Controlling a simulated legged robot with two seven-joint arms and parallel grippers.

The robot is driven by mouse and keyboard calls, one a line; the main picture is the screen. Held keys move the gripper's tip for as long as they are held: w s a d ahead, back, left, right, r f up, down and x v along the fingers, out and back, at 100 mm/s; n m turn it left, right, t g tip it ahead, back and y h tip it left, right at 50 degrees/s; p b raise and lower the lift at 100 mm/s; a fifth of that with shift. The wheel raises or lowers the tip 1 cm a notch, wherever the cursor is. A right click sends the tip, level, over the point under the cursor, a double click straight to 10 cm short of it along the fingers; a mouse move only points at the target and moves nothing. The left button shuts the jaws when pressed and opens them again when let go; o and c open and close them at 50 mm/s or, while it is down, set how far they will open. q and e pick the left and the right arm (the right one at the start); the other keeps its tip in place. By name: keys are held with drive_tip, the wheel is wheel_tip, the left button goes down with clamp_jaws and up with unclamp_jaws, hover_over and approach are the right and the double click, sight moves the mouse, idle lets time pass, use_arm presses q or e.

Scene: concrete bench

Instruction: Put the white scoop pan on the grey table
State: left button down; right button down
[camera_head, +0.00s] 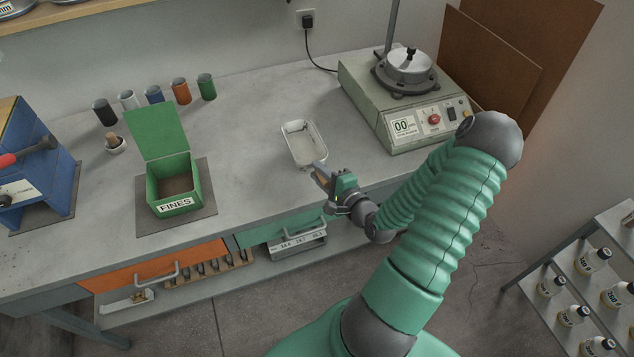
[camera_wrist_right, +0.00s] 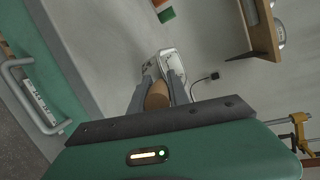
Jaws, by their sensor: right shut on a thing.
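The white scoop pan (camera_head: 303,144) is over the middle of the grey table (camera_head: 250,112), left of the grey-green machine. I cannot tell whether its base touches the tabletop. In the right wrist view the pan (camera_wrist_right: 173,66) shows beyond my fingers, with its brown handle (camera_wrist_right: 157,98) between them. My right gripper (camera_head: 320,171) is shut on that handle at the pan's near end; it also shows in the right wrist view (camera_wrist_right: 160,88). The fingers hide part of the handle. My left gripper is not in view.
The machine (camera_head: 405,100) with a round metal top stands right of the pan. An open green box (camera_head: 174,186) marked FINES stands on a dark mat to the left. Several coloured cups (camera_head: 155,94) line the back. Tabletop between box and pan is clear.

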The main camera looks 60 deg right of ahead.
drive_tip(key=d, duration=0.1)
drive_tip(key=w+d, duration=0.2)
drive_tip(key=shift+w+d+f, duration=0.1)
drive_tip(key=shift+w+f, duration=0.1)
drive_tip(key=shift+f, duration=0.05)
wheel_tip(320, 180, down, 3)
drive_tip(key=shift+r+b, duration=0.1)
drive_tip(key=shift+b, duration=0.3)
drive_tip(key=c, duration=1.3)
unclamp_jaws()
drive_tip(key=shift+s, duration=0.1)
drive_tip(key=shift+o, duration=0.2)
drive_tip(key=v, duration=1.2)
drive_tip(key=shift+p, duration=0.45)
